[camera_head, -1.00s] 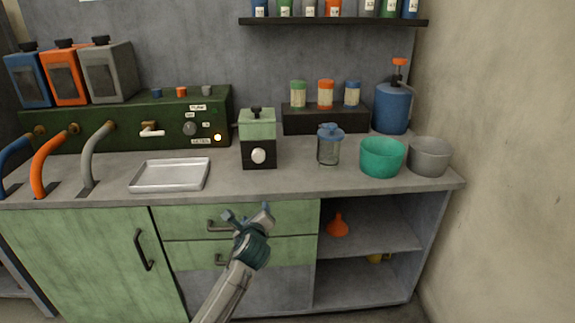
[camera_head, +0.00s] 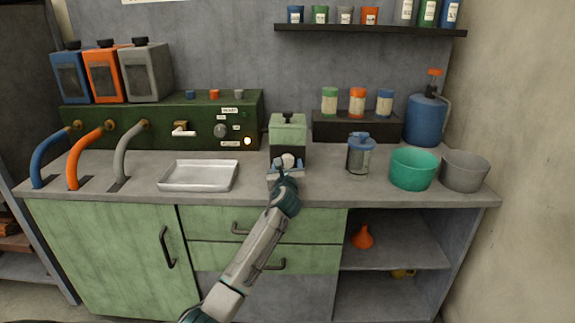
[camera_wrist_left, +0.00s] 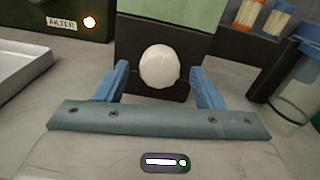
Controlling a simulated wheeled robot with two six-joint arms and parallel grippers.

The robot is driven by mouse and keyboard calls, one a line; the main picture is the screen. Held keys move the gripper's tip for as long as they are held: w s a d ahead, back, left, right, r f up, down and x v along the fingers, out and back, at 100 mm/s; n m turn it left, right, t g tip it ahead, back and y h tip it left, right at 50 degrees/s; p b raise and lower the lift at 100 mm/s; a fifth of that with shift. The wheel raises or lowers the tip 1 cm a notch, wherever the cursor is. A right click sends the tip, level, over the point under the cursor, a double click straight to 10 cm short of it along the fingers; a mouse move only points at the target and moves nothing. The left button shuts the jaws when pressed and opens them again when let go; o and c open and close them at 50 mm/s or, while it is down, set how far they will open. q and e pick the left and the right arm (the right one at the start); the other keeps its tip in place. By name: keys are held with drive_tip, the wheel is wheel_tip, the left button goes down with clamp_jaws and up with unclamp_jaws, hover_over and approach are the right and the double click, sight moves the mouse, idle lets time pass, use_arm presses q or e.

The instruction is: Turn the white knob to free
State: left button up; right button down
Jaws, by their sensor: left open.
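The white knob (camera_head: 288,160) is on the dark lower front of a small box with a pale green top (camera_head: 288,130), standing on the counter. My left gripper (camera_head: 286,170) is right in front of the knob. In the left wrist view, the white knob (camera_wrist_left: 160,67) shows round and centred between the two blue fingers of the left gripper (camera_wrist_left: 158,85). The fingers are open, with a gap on each side of the knob. The knob carries no readable marking. My right gripper is not in view.
A metal tray (camera_head: 199,176) lies left of the box. A glass jar with a blue lid (camera_head: 360,157), a teal bowl (camera_head: 413,169) and a grey bowl (camera_head: 464,172) stand to the right. Behind is a green panel (camera_head: 160,122) with a lit orange lamp (camera_head: 248,141).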

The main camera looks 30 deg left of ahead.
use_arm(q)
drive_tip(key=shift+w+a, duration=0.35)
drive_tip(key=shift+w, duration=0.2)
drive_tip(key=shift+w+a, duration=0.3)
drive_tip(key=shift+w, duration=0.2)
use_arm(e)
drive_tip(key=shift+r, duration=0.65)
use_arm(q)
drive_tip(key=c, duration=1)
drive_tip(key=shift+o, duration=0.2)
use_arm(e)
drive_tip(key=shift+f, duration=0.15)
